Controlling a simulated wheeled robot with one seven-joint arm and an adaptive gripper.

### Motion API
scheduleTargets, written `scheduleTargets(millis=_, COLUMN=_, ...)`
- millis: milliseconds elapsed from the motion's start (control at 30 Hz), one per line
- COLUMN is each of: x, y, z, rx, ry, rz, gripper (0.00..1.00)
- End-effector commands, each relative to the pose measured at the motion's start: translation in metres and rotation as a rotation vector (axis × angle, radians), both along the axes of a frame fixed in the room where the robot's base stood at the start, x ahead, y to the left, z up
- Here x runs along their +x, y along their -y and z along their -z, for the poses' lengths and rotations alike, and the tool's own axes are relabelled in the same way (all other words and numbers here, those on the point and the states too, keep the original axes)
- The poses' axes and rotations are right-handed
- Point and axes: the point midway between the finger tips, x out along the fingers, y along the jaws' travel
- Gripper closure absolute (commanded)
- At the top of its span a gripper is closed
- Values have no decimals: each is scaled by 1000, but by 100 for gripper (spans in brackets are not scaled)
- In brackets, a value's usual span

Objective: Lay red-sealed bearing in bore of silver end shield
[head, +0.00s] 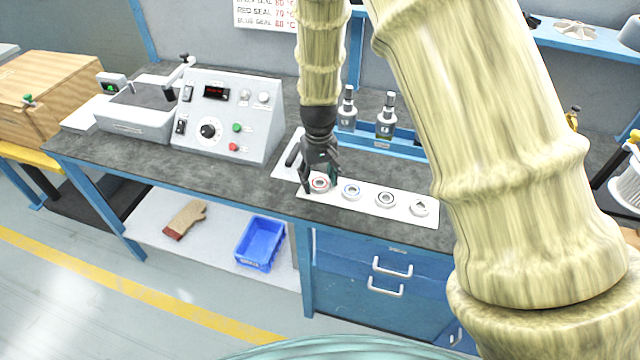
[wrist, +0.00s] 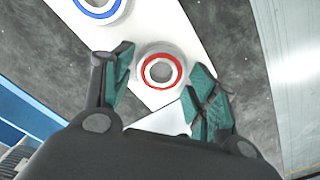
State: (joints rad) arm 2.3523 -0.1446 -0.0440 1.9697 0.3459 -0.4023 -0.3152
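The red-sealed bearing (head: 320,184) lies at the left end of a white strip on the bench. In the wrist view the red-sealed bearing (wrist: 160,71) shows as a silver ring with a red band, just beyond and between my fingertips. My gripper (head: 319,172) is above it, pointing down, with its fingers spread to either side. In the wrist view my gripper (wrist: 160,88) is open, with teal pads apart and nothing between them that I can see it gripping. I cannot make out the silver end shield in either view.
A blue-sealed bearing (head: 351,191) and a dark-sealed bearing (head: 385,199) lie to the right on the white strip (head: 402,191). A grey control box (head: 228,117) stands left. Bottles (head: 386,116) stand in a blue rack behind. A blue bin (head: 260,243) is on the lower shelf.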

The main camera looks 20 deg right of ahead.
Motion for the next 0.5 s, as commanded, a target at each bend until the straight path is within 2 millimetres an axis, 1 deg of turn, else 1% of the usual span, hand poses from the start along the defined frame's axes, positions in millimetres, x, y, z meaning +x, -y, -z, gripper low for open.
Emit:
scheduleTargets(millis=33, x=0, y=0, z=0, rx=0, ry=0, rz=0, gripper=58)
scheduleTargets(millis=167, x=0, y=0, z=0, rx=0, ry=0, rz=0, gripper=81)
scheduleTargets(millis=200, x=0, y=0, z=0, rx=0, ry=0, rz=0, gripper=84)
scheduleTargets(millis=500, x=0, y=0, z=-2, rx=0, ry=1, rz=0, gripper=84)
